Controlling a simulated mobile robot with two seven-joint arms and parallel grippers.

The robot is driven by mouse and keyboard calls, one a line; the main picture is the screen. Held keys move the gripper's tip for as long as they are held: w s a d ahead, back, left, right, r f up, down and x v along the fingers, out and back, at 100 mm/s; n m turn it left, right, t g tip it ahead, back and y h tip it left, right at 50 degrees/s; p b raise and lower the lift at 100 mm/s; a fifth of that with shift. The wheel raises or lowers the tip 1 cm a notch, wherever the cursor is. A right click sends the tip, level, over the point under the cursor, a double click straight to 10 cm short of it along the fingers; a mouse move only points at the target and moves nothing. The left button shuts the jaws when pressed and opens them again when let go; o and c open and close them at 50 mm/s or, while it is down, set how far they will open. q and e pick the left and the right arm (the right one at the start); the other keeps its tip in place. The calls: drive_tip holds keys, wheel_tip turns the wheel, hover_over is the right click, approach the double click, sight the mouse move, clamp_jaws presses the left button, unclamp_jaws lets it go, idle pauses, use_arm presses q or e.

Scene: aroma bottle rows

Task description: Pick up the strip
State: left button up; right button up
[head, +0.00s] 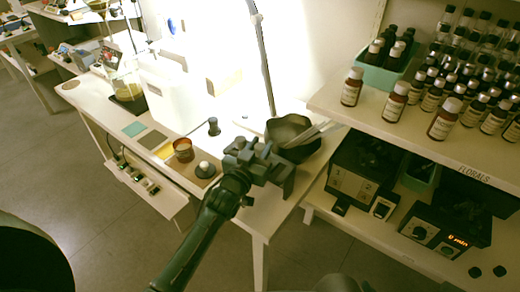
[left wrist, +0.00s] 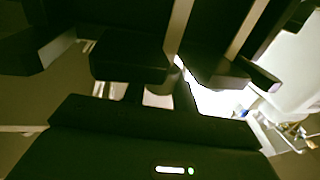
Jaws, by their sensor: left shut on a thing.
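My left gripper (head: 279,163) is over the near end of the white table, at the front edge of a dark bowl-like holder (head: 290,131). Pale thin strips (head: 305,137) lean out of the holder to the right, just beyond the fingers. In the left wrist view, one pale strip (left wrist: 180,27) runs between the two dark finger pads, and the left gripper (left wrist: 178,66) is shut on it. A second pale strip (left wrist: 248,27) passes behind the right pad. The strip's lower end is hidden by the fingers. My right gripper is not in view.
An amber jar (head: 183,150) and a small white-topped item (head: 205,169) stand left of the gripper. A lamp post (head: 263,58) rises behind. A shelf (head: 355,112) with several brown bottles is at right, with dark devices (head: 361,170) below it.

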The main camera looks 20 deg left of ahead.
use_arm(q)
wheel_tip(320, 180, up, 17)
drive_tip(key=p, duration=0.1)
drive_tip(key=shift+p, duration=0.3)
idle(0.4)
